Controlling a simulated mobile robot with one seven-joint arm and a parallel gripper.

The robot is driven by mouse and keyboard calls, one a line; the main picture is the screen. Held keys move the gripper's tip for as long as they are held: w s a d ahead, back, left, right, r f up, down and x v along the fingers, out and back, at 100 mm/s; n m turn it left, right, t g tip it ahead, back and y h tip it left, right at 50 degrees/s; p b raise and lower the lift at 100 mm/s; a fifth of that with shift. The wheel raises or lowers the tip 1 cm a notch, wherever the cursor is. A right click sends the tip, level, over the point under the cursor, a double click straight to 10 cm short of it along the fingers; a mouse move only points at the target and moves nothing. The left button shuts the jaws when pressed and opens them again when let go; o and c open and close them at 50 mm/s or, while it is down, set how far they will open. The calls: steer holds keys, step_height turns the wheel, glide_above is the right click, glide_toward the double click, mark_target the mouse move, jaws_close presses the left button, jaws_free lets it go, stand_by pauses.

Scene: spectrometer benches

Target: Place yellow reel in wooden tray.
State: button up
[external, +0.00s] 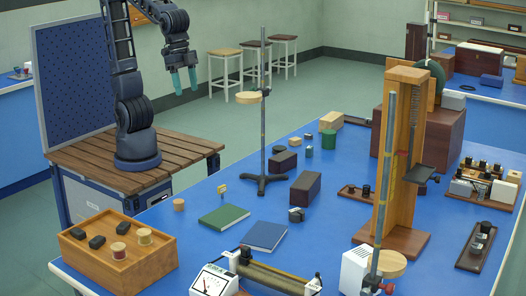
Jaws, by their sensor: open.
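My gripper (185,82) hangs above and behind the wooden deck of my base, with its two teal fingers pointing down, apart and empty. It is far from the objects on the blue bench. The wooden tray (135,277) stands at the bench's near left corner. In it are several black blocks and two pale reels, one (119,251) with a red band and one (144,236) more yellowish. A small tan cylinder (179,204) stands on the bench behind the tray. A small yellow piece (222,189) stands to its right. I cannot tell which is the yellow reel.
A green book (224,217) and a blue book (265,236) lie right of the tray. A tall thin stand (264,130) rises behind them. A meter (214,281) is at the front edge. A tall wooden frame (401,150) stands at the right.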

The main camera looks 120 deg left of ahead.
steer(key=s+a+f+t, duration=0.2)
steer(key=s+a, duration=0.8)
steer(key=s, duration=0.5)
steer(key=shift+a+m, duration=0.15)
steer(key=shift+m, duration=0.15)
